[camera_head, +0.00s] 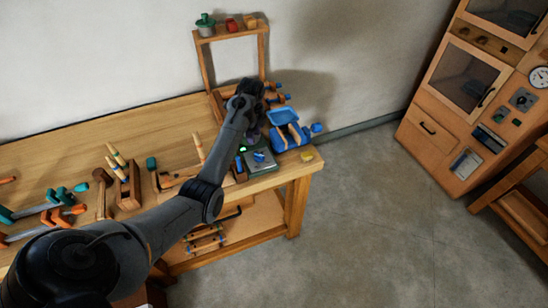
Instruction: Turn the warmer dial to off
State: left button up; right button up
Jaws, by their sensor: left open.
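A small dark grey-green box (261,167) with a blue knob-like part (258,157) on top sits near the right end of the workbench. It looks like the warmer with its dial, but it is too small to read a setting. A small green spot (243,149) shows beside it. My left arm reaches from the lower left across the bench. My left gripper (254,133) is open, just behind the box in the picture and apart from the blue part. Its fingers are dark and partly hidden by my wrist. My right gripper is out of view.
Clamps, a mallet (103,190) and wooden blocks fill the left bench. A wooden cabinet (450,115) stands far right, with clear floor between.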

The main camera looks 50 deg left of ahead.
aim_at(259, 154)
pick_arm(q)
jog(key=shift+m, duration=0.4)
jog(key=f, duration=0.3)
jog(key=w+f, duration=0.1)
jog(key=f, duration=0.3)
jog(key=f+b, duration=0.1)
jog(key=f, duration=0.2)
jog(key=shift+w+d+f, duration=0.2)
jog(key=shift+w+f, duration=0.05)
jog(key=shift+f, duration=0.15)
grip_shut()
